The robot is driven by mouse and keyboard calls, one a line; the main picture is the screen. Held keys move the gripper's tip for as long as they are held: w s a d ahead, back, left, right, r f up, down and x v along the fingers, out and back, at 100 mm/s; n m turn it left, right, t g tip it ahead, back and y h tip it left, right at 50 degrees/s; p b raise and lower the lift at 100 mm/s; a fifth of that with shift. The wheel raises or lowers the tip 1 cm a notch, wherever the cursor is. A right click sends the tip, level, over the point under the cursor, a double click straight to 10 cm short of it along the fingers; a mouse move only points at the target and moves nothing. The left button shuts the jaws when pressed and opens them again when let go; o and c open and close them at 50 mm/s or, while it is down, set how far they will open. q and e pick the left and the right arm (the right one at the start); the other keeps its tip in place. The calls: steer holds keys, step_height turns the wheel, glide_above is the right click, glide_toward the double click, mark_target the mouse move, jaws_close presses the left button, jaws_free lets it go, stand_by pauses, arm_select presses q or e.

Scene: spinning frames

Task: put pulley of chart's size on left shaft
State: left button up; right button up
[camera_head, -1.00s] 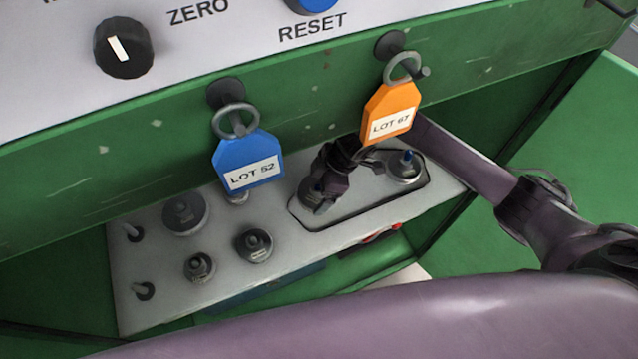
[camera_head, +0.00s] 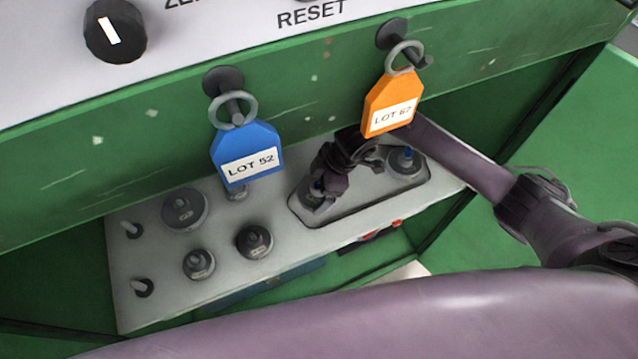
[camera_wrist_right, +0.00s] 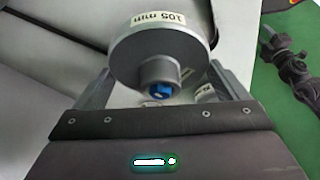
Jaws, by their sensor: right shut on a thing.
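My right gripper (camera_head: 325,190) is at the left shaft, in the recessed plate of the grey panel. In the right wrist view a grey pulley (camera_wrist_right: 150,52) labelled 105 mm sits between its fingers, which are shut on it. The blue tip of a shaft (camera_wrist_right: 161,91) shows inside the pulley's hub, so the pulley is around the left shaft. In the head view the gripper partly hides this pulley. The right shaft (camera_head: 408,152) has a blue tip and a dark round piece around its foot. My left gripper is not in view. No size chart is in view.
Several dark pulleys stand on the panel's left, among them a large one (camera_head: 183,212) and a smaller one (camera_head: 254,241). A blue LOT 52 tag (camera_head: 246,140) and an orange LOT 67 tag (camera_head: 388,95) hang from pegs above. Two bare pegs stand at the far left.

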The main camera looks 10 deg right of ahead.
steer(key=shift+f, duration=0.2)
steer(key=shift+f+b, duration=0.65)
steer(key=shift+f, duration=0.1)
steer(key=shift+f, duration=0.15)
steer(key=o, duration=0.9)
steer(key=shift+o, duration=0.2)
step_height(320, 180, up, 10)
steer(key=p, duration=1)
steer(key=shift+p, duration=0.3)
